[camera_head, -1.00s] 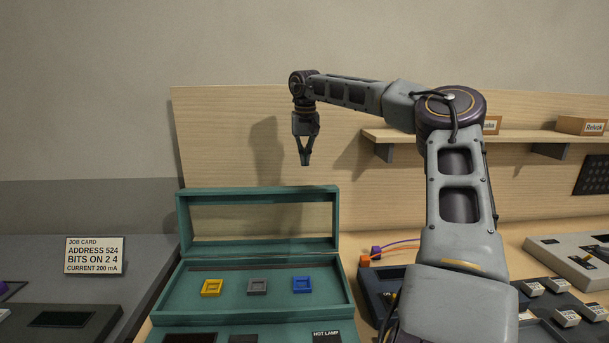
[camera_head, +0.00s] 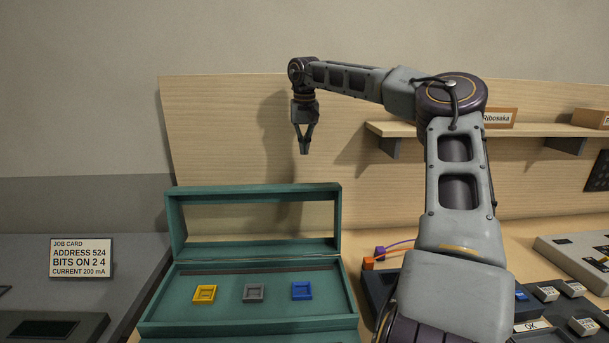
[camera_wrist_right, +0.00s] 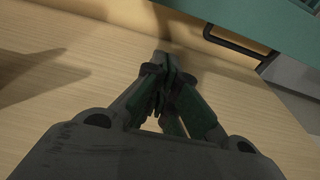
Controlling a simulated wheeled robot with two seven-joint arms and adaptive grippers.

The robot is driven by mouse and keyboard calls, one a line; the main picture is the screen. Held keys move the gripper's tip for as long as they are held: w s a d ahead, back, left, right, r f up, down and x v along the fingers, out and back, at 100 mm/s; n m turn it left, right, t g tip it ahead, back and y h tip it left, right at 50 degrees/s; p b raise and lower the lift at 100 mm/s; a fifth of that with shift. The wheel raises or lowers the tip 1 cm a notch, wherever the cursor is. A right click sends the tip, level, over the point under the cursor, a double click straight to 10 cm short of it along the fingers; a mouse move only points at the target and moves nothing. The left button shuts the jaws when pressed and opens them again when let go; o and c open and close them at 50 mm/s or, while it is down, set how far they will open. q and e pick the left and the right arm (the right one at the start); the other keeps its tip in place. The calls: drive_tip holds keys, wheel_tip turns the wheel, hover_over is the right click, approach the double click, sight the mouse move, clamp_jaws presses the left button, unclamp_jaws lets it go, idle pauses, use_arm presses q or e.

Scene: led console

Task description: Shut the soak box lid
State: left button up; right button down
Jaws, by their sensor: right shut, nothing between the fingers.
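The soak box (camera_head: 158,312) is a teal box in the lower middle of the head view. Its lid (camera_head: 334,215), a teal frame around a clear window, stands up open at the back edge. Inside the box sit a yellow square piece (camera_head: 204,294), a grey one (camera_head: 253,293) and a blue one (camera_head: 302,290). My right gripper (camera_head: 305,152) points down above the raised lid's top edge, apart from it, shut and empty. In the right wrist view its closed fingers (camera_wrist_right: 168,60) show, with a teal edge (camera_wrist_right: 245,20) at upper right. My left gripper is out of view.
A wooden back panel (camera_head: 225,130) stands behind the box, with a shelf (camera_head: 500,134) holding labelled boxes at right. A job card (camera_head: 81,258) stands at left. Orange and purple connectors and dark modules lie right of the box, partly behind my right arm.

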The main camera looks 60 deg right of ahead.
drive_tip(key=shift+f, duration=0.1)
wheel_tip(320, 180, down, 10)
drive_tip(key=w+d, duration=0.1)
drive_tip(key=shift+s+a+r, duration=0.25)
drive_tip(key=shift+s+a, duration=0.35)
drive_tip(key=shift+a, duration=0.1)
drive_tip(key=shift+s+a+r, duration=0.25)
drive_tip(key=shift+s+a, duration=0.35)
drive_tip(key=shift+a, duration=0.1)
drive_tip(key=shift+a+b, duration=0.1)
drive_tip(key=shift+b, duration=0.4)
